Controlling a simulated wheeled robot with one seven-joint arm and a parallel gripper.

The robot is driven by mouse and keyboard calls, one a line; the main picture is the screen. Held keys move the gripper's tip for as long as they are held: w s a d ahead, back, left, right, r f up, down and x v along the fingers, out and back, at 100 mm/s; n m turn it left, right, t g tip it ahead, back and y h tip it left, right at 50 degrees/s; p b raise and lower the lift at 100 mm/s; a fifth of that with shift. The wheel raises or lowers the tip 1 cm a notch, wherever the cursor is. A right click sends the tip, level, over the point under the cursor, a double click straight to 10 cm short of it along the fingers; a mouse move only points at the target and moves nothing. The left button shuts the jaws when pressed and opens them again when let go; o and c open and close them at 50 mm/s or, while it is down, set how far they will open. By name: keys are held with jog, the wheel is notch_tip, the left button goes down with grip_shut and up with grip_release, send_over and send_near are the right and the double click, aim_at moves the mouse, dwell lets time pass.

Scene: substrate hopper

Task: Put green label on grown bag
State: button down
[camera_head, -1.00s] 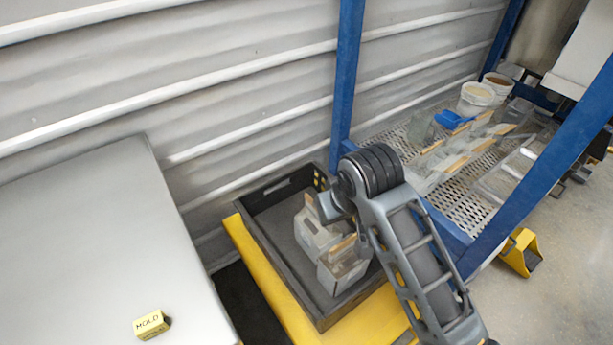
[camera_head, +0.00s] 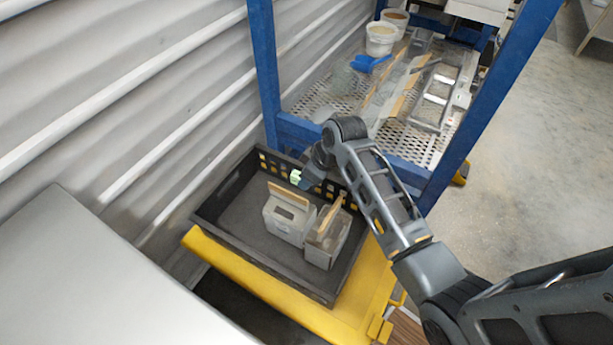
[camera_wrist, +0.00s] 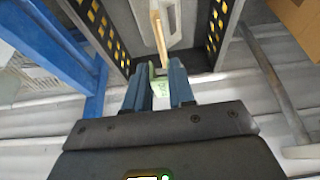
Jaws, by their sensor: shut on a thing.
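My gripper (camera_head: 301,181) is shut on a small pale green label (camera_head: 295,176), above the back part of the black crate and behind the bags. In the wrist view the green label (camera_wrist: 159,86) sits between the two blue fingers of my gripper (camera_wrist: 160,82). Two bags with wooden clips on top stand upright in the crate. The left bag (camera_head: 287,222) is whitish; the right bag (camera_head: 322,253) looks clearer with greyish contents. In the wrist view one whitish bag (camera_wrist: 174,28) with its clip lies beyond the fingertips. The label is apart from both bags.
The black crate (camera_head: 270,272) rests on a yellow cart (camera_head: 237,268). A blue-framed rack (camera_head: 268,75) with a perforated shelf holds buckets, a blue scoop (camera_head: 368,63) and several clear items to the back right. A grey table (camera_head: 95,270) is at left. The crate's left part is clear.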

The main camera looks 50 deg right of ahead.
jog(key=b, duration=0.5)
send_over(304, 201)
jog(key=shift+f, duration=2.85)
jog(key=shift+s+d+f+b, duration=0.15)
jog(key=shift+f+b, duration=0.15)
jog(key=shift+f, duration=0.2)
jog(key=shift+s+d+f+b, duration=0.15)
jog(key=shift+f+b, duration=0.1)
jog(key=shift+f, duration=0.25)
jog(key=shift+s+d+f+b, duration=0.15)
jog(key=shift+f+b, duration=0.15)
jog(key=shift+f, duration=0.2)
jog(key=shift+p, duration=0.35)
jog(key=shift+c, duration=1.6)
grip_release()
jog(key=shift+r, duration=0.1)
notch_tip(304, 201, up, 7)
jog(key=p, duration=0.7)
